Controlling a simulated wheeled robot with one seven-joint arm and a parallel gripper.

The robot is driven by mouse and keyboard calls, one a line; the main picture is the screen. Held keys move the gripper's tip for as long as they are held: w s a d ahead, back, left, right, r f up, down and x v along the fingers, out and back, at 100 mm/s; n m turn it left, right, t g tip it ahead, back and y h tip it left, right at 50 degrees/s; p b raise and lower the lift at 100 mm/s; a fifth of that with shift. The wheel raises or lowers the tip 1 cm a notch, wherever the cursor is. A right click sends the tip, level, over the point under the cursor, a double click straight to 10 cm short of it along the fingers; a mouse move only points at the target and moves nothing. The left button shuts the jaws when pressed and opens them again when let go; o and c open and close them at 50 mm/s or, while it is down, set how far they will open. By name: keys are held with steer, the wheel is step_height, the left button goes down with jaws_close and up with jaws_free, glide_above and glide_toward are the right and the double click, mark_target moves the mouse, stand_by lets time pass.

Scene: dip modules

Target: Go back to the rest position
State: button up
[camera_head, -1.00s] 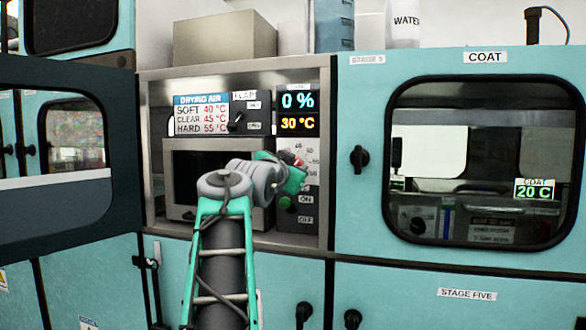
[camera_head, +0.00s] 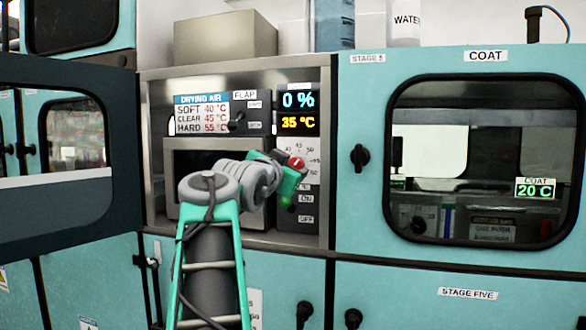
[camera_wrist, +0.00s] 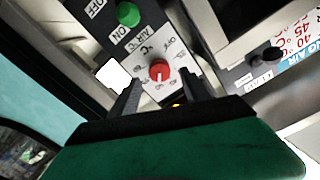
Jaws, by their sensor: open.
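My gripper (camera_wrist: 160,82) is open and empty in the wrist view, its two dark fingers apart. The red dial knob (camera_wrist: 159,69) shows between and beyond the fingertips; I see no grip on it. In the head view the green hand of my arm (camera_head: 286,183) is in front of the dryer's control panel, just beside and below the red knob (camera_head: 296,162). The fingers are hard to make out there. The temperature display (camera_head: 298,123) reads 35 °C, and the one above it reads 0 %.
The green ON button (camera_wrist: 128,14) is near the knob. The dryer's recessed box (camera_head: 190,160) and metal frame (camera_head: 328,200) surround my arm. A dark-framed door (camera_head: 60,215) stands open at left. The COAT cabinet (camera_head: 365,240) is at right, with a black handle (camera_head: 359,157).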

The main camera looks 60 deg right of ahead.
steer(key=shift+s+a, duration=0.15)
steer(key=shift+a, duration=0.8)
steer(key=shift+s+a, duration=0.15)
steer(key=shift+a, duration=0.8)
